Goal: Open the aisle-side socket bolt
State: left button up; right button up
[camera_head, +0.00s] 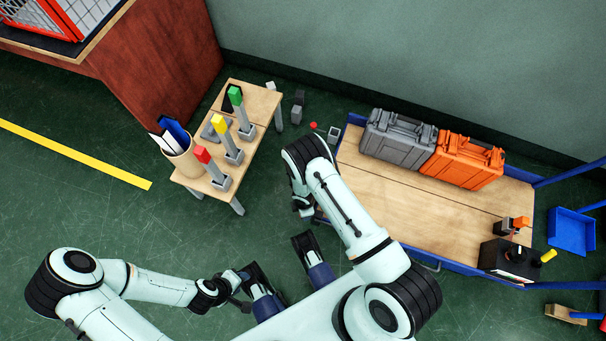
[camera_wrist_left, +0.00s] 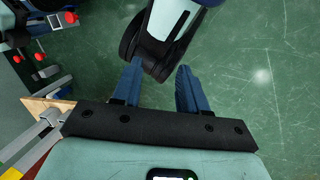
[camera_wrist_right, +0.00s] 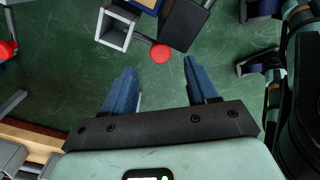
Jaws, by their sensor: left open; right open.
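In the right wrist view a bolt with a round red knob (camera_wrist_right: 160,53) sticks out beside an open square metal socket (camera_wrist_right: 115,30); I take it as the aisle-side bolt. My right gripper (camera_wrist_right: 163,88) is open and empty, apart from the knob. My right arm hides this socket in the head view, where the right gripper (camera_head: 303,208) is only partly visible. Another red knob (camera_head: 313,125) and square socket (camera_head: 334,133) show towards the wall. My left gripper (camera_wrist_left: 158,88) is open and empty over the floor.
A blue-framed cart deck (camera_head: 400,205) holds a grey case (camera_head: 397,137) and an orange case (camera_head: 462,160). A small wooden table (camera_head: 262,105) left of it bears green, yellow and red handles. A blue bin (camera_head: 571,231) stands at right. Floor between table and cart is mostly free.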

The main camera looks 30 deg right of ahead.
notch_tip(320, 180, down, 5)
jog(key=shift+b, duration=0.65)
pick_arm(q)
jog(key=shift+t+y, duration=0.3)
jog(key=shift+t, duration=0.2)
jog(key=shift+w+a+f, duration=0.35)
jog(key=shift+w+f, duration=0.25)
jog(key=shift+w, duration=0.15)
jog(key=shift+w+a+f, duration=0.35)
jog(key=shift+w+f, duration=0.2)
jog(key=shift+w, duration=0.2)
pick_arm(e)
jog(key=shift+f, duration=0.6)
grip_shut()
